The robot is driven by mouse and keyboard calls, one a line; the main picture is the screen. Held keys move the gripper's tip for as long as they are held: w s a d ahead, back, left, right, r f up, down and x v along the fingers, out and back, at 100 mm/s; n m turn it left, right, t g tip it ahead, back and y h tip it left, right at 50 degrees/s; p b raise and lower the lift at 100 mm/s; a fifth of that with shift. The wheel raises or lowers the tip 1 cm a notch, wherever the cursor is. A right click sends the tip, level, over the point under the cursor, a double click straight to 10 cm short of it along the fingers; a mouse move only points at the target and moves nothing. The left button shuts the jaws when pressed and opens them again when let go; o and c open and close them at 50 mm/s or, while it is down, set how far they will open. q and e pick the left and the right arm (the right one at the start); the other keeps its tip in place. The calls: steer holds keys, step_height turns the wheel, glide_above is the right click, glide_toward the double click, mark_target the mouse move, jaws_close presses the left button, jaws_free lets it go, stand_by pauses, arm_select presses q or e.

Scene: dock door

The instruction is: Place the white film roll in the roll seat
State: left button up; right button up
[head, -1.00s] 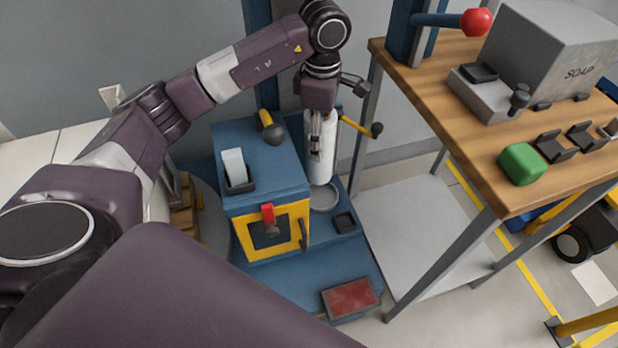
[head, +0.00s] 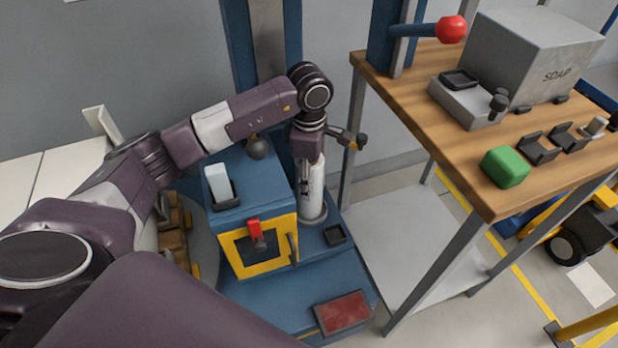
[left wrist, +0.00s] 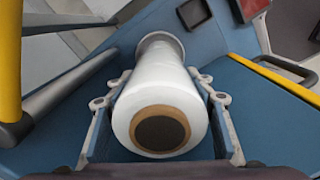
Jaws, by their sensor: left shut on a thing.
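The white film roll (head: 315,193) stands upright on the blue machine's low deck, right of the blue box. My left gripper (head: 307,178) is shut on it from above. In the left wrist view, the roll (left wrist: 165,70) lies between the two fingers, with its brown-rimmed dark core end toward the camera. The roll seat (head: 313,217), a round grey ring, shows around the roll's lower end; it also shows in the left wrist view (left wrist: 158,37). The roll's bottom is at the ring, but I cannot tell how deep it sits. My right gripper is out of view.
The blue box (head: 262,180) with a yellow-framed front stands close left of the roll. A small dark square tray (head: 335,235) lies just right of the seat. A wooden-topped table (head: 455,150) with a green block (head: 505,167) stands to the right.

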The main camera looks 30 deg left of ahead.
arm_select(q)
steer(key=o, duration=1.7)
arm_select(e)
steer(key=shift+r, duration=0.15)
arm_select(q)
step_height(320, 180, up, 12)
steer(key=shift+r+p, duration=0.1)
steer(key=shift+p, duration=0.6)
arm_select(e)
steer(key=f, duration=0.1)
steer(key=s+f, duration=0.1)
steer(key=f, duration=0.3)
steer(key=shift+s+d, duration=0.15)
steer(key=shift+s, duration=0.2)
